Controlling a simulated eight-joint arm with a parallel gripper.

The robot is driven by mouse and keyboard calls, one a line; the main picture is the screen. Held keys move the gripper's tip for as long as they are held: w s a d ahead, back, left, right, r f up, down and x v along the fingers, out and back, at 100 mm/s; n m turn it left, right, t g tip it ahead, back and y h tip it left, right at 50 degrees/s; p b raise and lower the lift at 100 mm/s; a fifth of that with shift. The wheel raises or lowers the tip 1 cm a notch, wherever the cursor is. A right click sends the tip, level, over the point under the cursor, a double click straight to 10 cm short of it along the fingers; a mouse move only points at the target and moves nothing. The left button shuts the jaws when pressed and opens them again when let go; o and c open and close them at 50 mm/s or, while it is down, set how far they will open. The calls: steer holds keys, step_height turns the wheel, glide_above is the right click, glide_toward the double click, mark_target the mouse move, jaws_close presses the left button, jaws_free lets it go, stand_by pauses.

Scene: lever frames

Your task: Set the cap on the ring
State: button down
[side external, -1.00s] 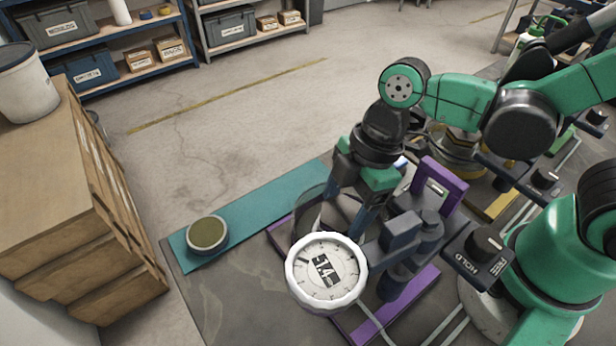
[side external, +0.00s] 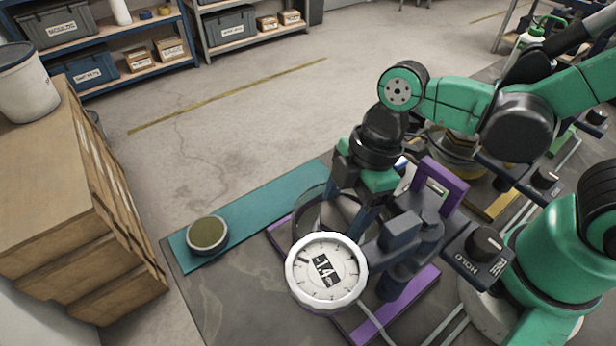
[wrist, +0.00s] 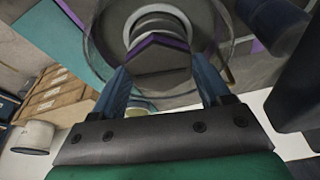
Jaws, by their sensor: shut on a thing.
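My gripper (wrist: 160,88) points down over the purple-framed fixture, with its two blue fingers closed on a grey, purple-edged grip. That grip seems to belong to a clear round cap (wrist: 93,48), whose see-through wall spreads around the fingers. In the side external view the cap (side external: 303,211) shows only as a faint clear outline left of the fingers. A pale ring (wrist: 150,14) shows through or beyond the cap in the wrist view. The fingers and gauge hide much of it from the side. I cannot tell whether cap and ring touch.
A round white dial gauge (side external: 326,273) stands close in front of the fingers. Dark blocks and a purple handle (side external: 441,187) stand close on the right. A cup (side external: 207,235) sits on the teal strip (side external: 262,207), which is otherwise mostly clear.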

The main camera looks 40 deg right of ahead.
jaws_free()
steer(key=shift+v, duration=2.75)
steer(key=w+d+r+m+t+h, duration=0.1)
steer(key=w+d+m+t, duration=0.1)
steer(key=d+m, duration=0.3)
steer(key=w+d+r+m+t+h, duration=0.1)
steer(key=w+d+m+t+h, duration=0.1)
steer(key=d+m, duration=0.4)
steer(key=w+m+t, duration=0.1)
steer(key=m+t, duration=0.1)
steer(key=m, duration=0.2)
steer(key=shift+r+m+t, duration=0.3)
steer(key=shift+m, duration=0.1)
